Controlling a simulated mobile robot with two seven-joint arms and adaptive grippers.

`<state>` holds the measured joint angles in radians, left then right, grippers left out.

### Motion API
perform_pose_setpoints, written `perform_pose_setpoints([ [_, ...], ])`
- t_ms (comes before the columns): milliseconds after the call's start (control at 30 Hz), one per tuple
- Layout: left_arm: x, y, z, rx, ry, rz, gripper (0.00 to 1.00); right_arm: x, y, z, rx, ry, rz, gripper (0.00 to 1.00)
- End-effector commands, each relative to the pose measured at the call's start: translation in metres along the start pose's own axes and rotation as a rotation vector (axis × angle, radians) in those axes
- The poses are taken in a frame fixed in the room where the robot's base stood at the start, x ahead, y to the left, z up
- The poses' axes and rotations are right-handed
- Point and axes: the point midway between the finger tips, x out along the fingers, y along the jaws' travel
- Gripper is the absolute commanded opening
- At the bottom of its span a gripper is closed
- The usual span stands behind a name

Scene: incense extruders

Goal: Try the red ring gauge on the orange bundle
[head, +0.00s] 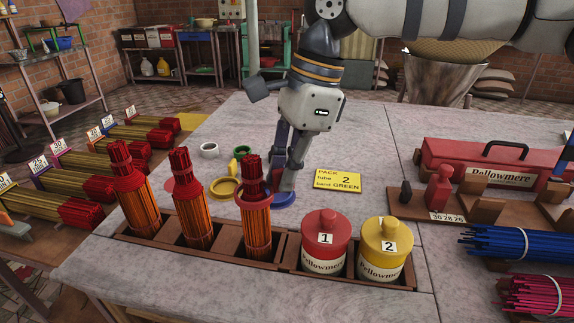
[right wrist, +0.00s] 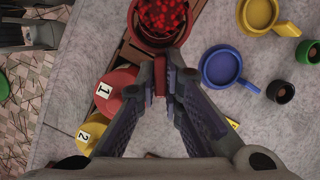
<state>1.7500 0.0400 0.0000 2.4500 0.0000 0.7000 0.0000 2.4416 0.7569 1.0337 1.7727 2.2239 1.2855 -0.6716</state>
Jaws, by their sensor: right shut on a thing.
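My right gripper (head: 282,182) points down just right of the rightmost orange bundle (head: 257,232) in the wooden rack. It is shut on the handle of the red ring gauge (head: 254,199). The ring sits around the red-tipped upper part of that bundle, which stands upright. In the right wrist view the fingertips (right wrist: 160,80) pinch the red handle, and the ring (right wrist: 137,38) encircles the red tips (right wrist: 162,14). How tightly it fits cannot be told.
Two more bundles (head: 195,222) (head: 142,205) stand to the left in the rack (head: 160,252). Red tube 1 (head: 326,240) and yellow tube 2 (head: 384,248) stand to the right. Yellow (head: 224,188) and blue (head: 283,199) ring gauges lie behind. A yellow card (head: 338,181) lies flat.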

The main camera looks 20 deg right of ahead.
Motion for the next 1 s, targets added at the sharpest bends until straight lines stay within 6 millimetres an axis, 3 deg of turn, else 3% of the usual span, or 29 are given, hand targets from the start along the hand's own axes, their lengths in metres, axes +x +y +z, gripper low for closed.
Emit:
perform_pose_setpoints([
  [1000, 0.0, 0.0, 0.0, 0.0, -0.001, 0.0, 0.4, 0.025, 0.001, -0.006, 0.001, 0.0, 0.001, 0.0],
])
